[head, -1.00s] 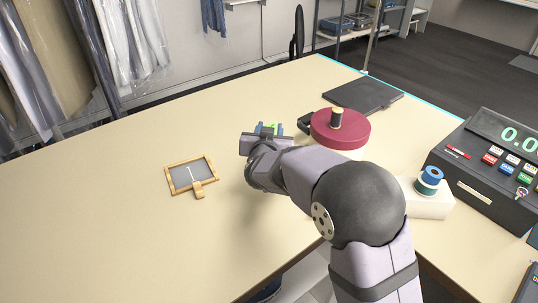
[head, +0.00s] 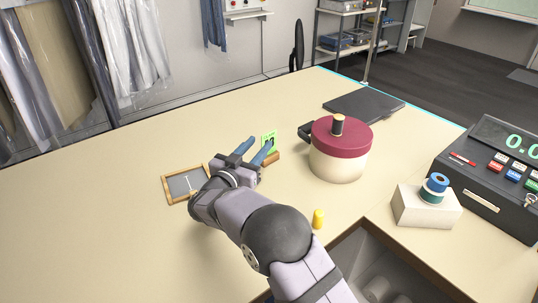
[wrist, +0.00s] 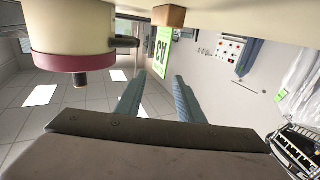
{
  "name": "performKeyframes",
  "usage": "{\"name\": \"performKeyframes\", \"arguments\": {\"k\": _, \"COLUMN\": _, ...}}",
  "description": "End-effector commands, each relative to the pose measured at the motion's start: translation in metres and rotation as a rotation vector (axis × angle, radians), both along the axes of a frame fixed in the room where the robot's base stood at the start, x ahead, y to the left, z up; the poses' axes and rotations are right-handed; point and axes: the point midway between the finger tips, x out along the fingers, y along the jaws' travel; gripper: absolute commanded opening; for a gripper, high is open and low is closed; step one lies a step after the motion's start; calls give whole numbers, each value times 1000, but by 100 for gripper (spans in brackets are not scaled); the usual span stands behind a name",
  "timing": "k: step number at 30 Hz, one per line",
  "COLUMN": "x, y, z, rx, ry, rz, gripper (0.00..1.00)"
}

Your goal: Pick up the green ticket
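The green ticket (head: 268,140) has dark markings and stands upright by a small wooden block (head: 272,157) on the counter. My gripper (head: 259,142) is open and empty, its two blue fingers pointing at the ticket from the near left. In the wrist view the ticket (wrist: 163,50) shows between the spread fingertips (wrist: 160,75), and the wooden block (wrist: 169,15) is at the top edge. The fingers look apart from the ticket, but the exact gap is hard to tell.
A cream pot with a dark red lid (head: 340,150) stands right of the ticket. A wood-framed slate (head: 183,184) lies left of my gripper. A small yellow item (head: 318,218), a white box (head: 425,207) and a cash register (head: 490,165) are to the right. The left counter is clear.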

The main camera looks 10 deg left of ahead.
Motion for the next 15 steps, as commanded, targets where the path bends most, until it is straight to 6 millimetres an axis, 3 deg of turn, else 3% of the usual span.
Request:
{"name": "performKeyframes", "arguments": {"k": 7, "x": 8, "y": -3, "z": 1, "rx": 0, "ry": 0, "rz": 0, "gripper": 35}}
{"name": "performKeyframes", "arguments": {"k": 15, "x": 38, "y": -15, "z": 1, "rx": 0, "ry": 0, "rz": 0, "gripper": 35}}
